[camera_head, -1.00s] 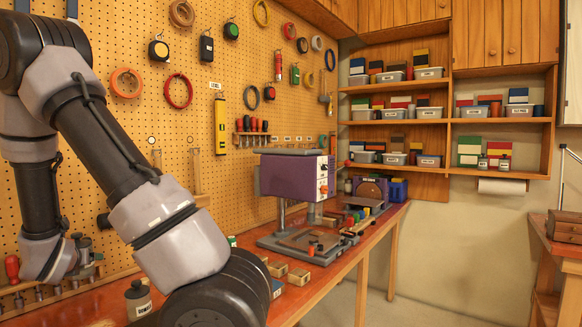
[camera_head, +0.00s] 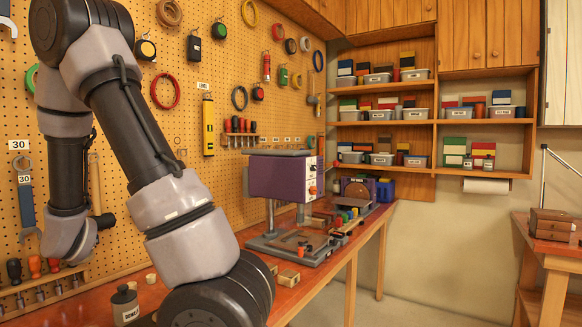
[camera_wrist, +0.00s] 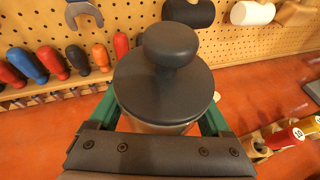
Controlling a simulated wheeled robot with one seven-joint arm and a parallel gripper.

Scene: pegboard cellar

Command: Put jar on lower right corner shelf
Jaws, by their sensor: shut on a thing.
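In the wrist view my gripper (camera_wrist: 160,122) is shut on a jar (camera_wrist: 160,88) with a dark grey lid and round knob. Green fingers flank the jar on both sides. The lid hides most of its body, and I cannot tell whether its base touches the bench. The gripper cannot be made out in the head view. There, a dark-lidded, labelled jar (camera_head: 125,306) shows by the bench's front left; I cannot tell if it is the held one.
A purple-headed machine (camera_head: 281,178) stands on the red bench (camera_head: 325,268), with small wooden blocks (camera_head: 288,279) nearby. Screwdriver handles (camera_wrist: 75,57) stand in a rack left of the held jar. A paper roll (camera_head: 486,186) hangs under the lower right shelf. Open floor lies right of the bench.

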